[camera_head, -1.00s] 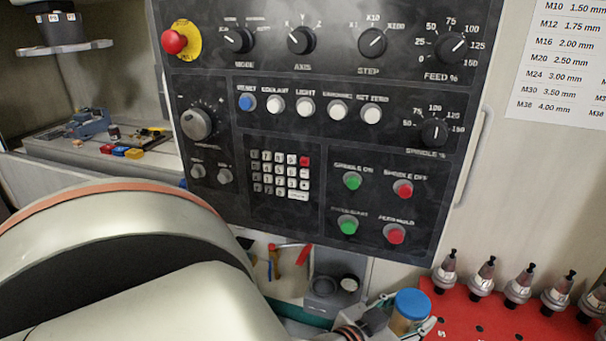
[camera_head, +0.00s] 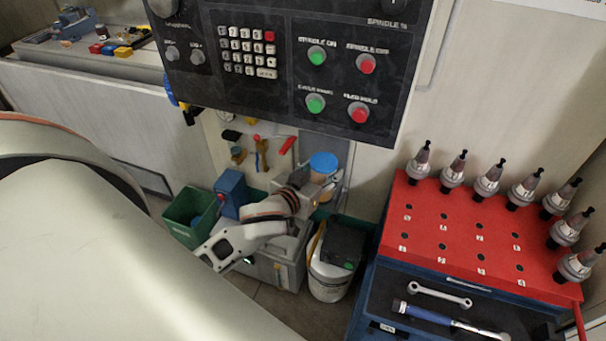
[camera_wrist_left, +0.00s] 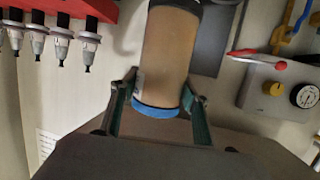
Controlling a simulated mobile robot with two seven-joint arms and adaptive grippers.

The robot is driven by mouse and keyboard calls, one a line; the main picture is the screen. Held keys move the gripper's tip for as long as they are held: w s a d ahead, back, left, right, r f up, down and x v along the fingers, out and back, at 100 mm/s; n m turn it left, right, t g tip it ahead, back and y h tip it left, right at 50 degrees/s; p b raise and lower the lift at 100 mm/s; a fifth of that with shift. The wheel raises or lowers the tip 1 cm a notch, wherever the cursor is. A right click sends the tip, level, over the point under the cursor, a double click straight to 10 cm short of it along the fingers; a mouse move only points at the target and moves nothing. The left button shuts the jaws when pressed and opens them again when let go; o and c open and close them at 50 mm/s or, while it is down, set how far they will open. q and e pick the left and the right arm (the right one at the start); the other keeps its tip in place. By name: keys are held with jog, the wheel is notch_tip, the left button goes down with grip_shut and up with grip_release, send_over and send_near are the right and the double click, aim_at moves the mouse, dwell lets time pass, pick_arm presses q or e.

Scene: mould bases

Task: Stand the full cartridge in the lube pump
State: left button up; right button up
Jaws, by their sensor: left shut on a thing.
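The full cartridge, a tan cylinder with a blue cap (camera_head: 323,162), stands roughly upright beneath the control panel, cap up. My left gripper (camera_head: 305,180) is shut on it. In the left wrist view, which is upside down, my two fingers (camera_wrist_left: 160,102) flank the tan body (camera_wrist_left: 168,60) near the blue end, and its dark other end is cut off at the top edge. A grey upright part (camera_head: 341,172), perhaps the lube pump, shows behind the cartridge; my gripper and the cartridge hide much of it, and contact cannot be told. My right gripper is not in view.
The control panel (camera_head: 285,75) overhangs the area. A red-topped tool cart (camera_head: 463,232) with several tool holders stands at right. A green bin (camera_head: 190,216) and a white bucket (camera_head: 327,283) stand below. Hand tools hang on the wall, and a gauge (camera_wrist_left: 304,95) shows in the wrist view.

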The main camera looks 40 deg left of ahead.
pick_arm(q)
jog(key=w+a+f+n+y+b, duration=0.2)
jog(key=w+a+f+y+b, duration=0.15)
jog(key=w+a, duration=1.05)
notch_tip(320, 180, down, 10)
jog(key=b, duration=0.1)
jog(key=shift+h+b, duration=0.35)
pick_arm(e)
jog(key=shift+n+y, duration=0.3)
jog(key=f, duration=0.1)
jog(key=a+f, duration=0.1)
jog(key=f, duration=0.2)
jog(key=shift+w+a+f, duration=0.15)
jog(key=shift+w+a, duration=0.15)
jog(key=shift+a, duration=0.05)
pick_arm(q)
jog(key=shift+w+f, duration=0.1)
jog(key=o, duration=1.2)
jog(key=shift+f, duration=0.2)
jog(key=shift+o, duration=0.7)
jog(key=shift+r, duration=0.1)
